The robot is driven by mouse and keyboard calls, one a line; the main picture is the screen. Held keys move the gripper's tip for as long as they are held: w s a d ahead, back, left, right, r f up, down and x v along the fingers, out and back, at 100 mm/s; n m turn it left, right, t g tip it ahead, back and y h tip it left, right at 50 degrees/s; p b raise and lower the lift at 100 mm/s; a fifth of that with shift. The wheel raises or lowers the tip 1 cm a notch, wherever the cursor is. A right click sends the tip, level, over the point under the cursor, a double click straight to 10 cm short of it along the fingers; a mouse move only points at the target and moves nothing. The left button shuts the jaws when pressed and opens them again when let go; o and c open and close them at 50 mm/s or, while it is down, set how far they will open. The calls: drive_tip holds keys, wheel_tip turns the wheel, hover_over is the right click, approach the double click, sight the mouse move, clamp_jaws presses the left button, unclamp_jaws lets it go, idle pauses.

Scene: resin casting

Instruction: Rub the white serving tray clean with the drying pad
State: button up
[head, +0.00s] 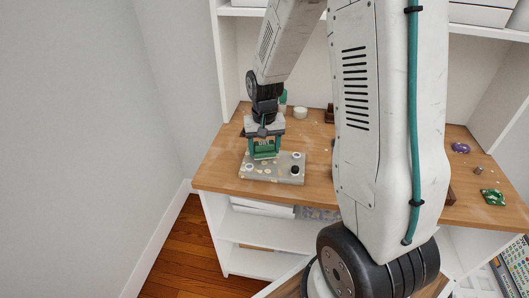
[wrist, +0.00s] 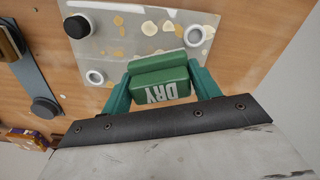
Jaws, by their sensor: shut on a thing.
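The white serving tray (head: 272,181) looks pale grey and lies on the wooden worktop, left of my arm. In the wrist view the tray (wrist: 112,48) carries several yellowish and cream spots, white ring-like pieces and a black round piece. My gripper (head: 264,149) is shut on the green drying pad (head: 265,155), which is marked DRY. In the wrist view the gripper's green fingers (wrist: 160,84) hold the pad (wrist: 158,70) at both sides. The pad is over the tray's edge area; I cannot tell whether it touches the surface. It hides part of the tray.
A white round pot (head: 300,113) stands behind the tray. My arm hides the worktop's middle. A blue-grey strip (wrist: 35,75) and an orange-brown item (wrist: 25,138) show in the wrist view.

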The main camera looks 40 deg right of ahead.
drive_tip(key=shift+r, duration=2.4)
drive_tip(key=shift+w, duration=0.1)
